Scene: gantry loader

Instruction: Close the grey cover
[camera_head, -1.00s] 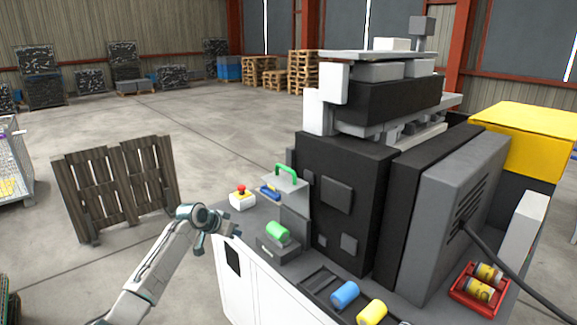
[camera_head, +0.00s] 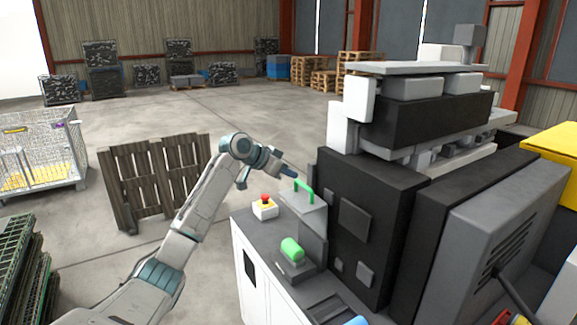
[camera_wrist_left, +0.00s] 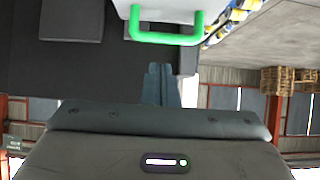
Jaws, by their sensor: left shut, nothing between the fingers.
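The grey cover (camera_head: 312,205) stands raised at the left end of the machine, with a green handle (camera_head: 304,192) on its upper part. A grey holder (camera_head: 295,264) with a green cylinder (camera_head: 292,249) sits in front of it. My left gripper (camera_head: 291,172) is shut and empty, just left of and close to the handle; I cannot tell whether they touch. In the left wrist view the shut fingers (camera_wrist_left: 160,77) lie below the green handle (camera_wrist_left: 165,38), with a gap in the picture, and part of the pale grey cover (camera_wrist_left: 165,9) shows. My right gripper is out of view.
A red button on a white box (camera_head: 265,208) stands on the bench top (camera_head: 262,235), below my left wrist. The tall black machine (camera_head: 368,225) rises right of the cover. A wooden pallet (camera_head: 150,180) stands on the floor at left. Open floor lies behind.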

